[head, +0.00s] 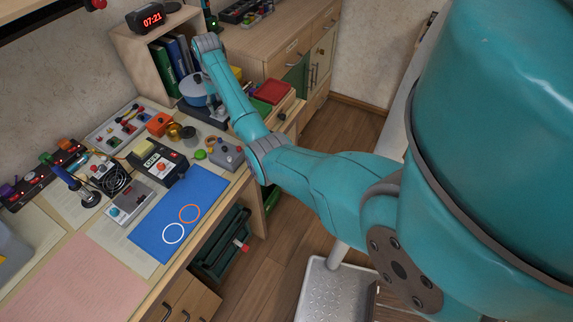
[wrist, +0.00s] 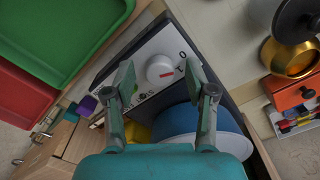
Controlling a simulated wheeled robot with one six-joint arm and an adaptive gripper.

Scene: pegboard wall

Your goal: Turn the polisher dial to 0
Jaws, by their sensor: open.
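The polisher's white dial (wrist: 159,68) sits on a pale panel (wrist: 152,48) in the wrist view. A short red mark lies on the dial's lower right part. A printed 0 (wrist: 182,55) is on the panel to the right of the dial; other print is lower left, partly hidden. My gripper (wrist: 167,84) is open, with one finger on each side of the dial; I cannot tell whether either touches it. The polisher's blue round part (wrist: 190,121) lies below, partly behind my gripper. In the head view the polisher's blue and white wheel (head: 194,88) shows beside my arm; the dial is hidden.
Green (wrist: 65,30) and red (wrist: 18,92) trays lie left of the polisher in the wrist view. A brass pot (wrist: 290,58) and an orange box (wrist: 296,93) stand to the right. In the head view, a shelf with binders (head: 172,62) stands behind the polisher.

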